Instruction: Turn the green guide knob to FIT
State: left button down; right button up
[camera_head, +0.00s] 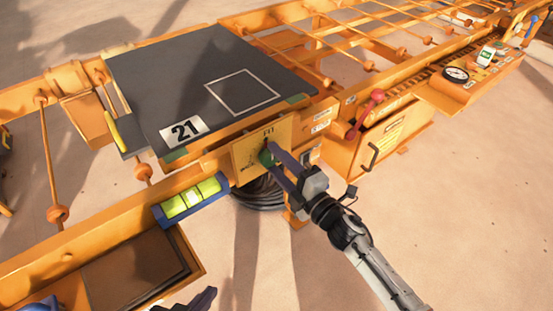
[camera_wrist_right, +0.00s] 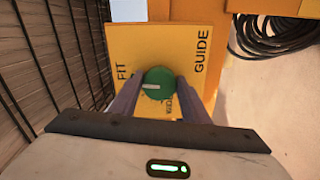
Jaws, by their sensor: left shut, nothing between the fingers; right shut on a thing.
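The green knob (camera_wrist_right: 160,76) sits on a yellow plate (camera_wrist_right: 138,45). In the right wrist view, its white mark points left, to the side where FIT is printed. GUIDE is printed to the right, and another label beside the knob is partly hidden. My right gripper (camera_wrist_right: 157,92) is shut on the knob, with a finger on either side. In the head view, the right gripper (camera_head: 274,160) reaches the plate (camera_head: 245,160) from the lower right, and FIT shows at its top. My left gripper (camera_head: 205,297) shows only in part at the bottom edge, shut and empty, away from the plate.
A dark press bed (camera_head: 150,75) with a white square outline and a "21" label lies above the plate. A blue-framed level (camera_head: 191,198) is left of it. A red-knobbed lever (camera_head: 367,112) and gauge panel (camera_head: 470,80) stand right. A black coiled hose (camera_head: 258,195) lies below.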

dwell(0.5)
jog(key=o, duration=1)
jog(key=p+v, duration=0.1)
jog(key=v, duration=0.9)
jog(key=shift+s+d, duration=0.1)
jog(key=shift+s, duration=0.05)
